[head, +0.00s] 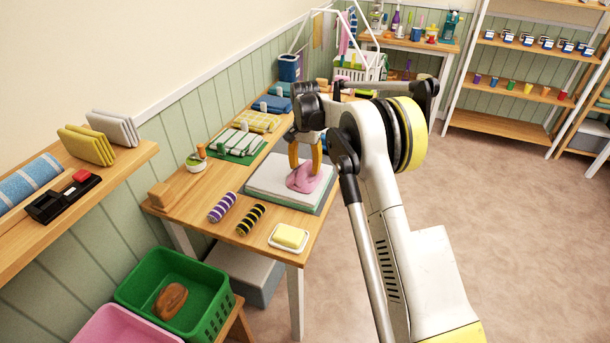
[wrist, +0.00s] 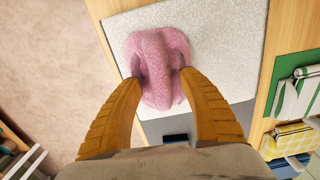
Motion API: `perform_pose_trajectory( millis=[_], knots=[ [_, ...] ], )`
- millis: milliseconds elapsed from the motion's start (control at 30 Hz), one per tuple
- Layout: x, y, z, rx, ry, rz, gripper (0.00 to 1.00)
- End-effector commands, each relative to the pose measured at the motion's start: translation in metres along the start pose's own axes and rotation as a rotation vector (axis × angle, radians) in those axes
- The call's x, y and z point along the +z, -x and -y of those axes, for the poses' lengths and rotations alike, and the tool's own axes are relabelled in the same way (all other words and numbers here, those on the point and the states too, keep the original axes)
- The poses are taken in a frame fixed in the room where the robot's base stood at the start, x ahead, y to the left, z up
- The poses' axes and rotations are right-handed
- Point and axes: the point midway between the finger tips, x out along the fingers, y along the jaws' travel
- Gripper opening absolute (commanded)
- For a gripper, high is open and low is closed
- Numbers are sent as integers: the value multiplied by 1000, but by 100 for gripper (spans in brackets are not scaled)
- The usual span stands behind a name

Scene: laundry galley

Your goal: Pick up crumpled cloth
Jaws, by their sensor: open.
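The crumpled cloth (head: 304,179) is pink and lies bunched up on a white and grey pad (head: 268,173) on the wooden table. In the wrist view the cloth (wrist: 155,60) shows a folded, looped heap. My gripper (head: 306,165) points down at the cloth, with its orange fingers apart. In the wrist view the gripper (wrist: 160,80) has one fingertip at each side of the cloth. Whether the fingertips touch the cloth is hard to tell.
Folded cloths (head: 237,145) line the wall side. The table's front right edge is close to the pad.

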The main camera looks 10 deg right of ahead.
Motion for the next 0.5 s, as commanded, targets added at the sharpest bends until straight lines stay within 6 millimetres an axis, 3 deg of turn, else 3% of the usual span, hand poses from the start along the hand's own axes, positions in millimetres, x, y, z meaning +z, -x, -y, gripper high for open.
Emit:
perform_pose_trajectory(
  millis=[267, 433, 500],
  knots=[
    [0, 0, 0, 0, 0, 0, 49],
    [0, 0, 0, 0, 0, 0, 0],
    [0, 0, 0, 0, 0, 0, 0]
  ],
)
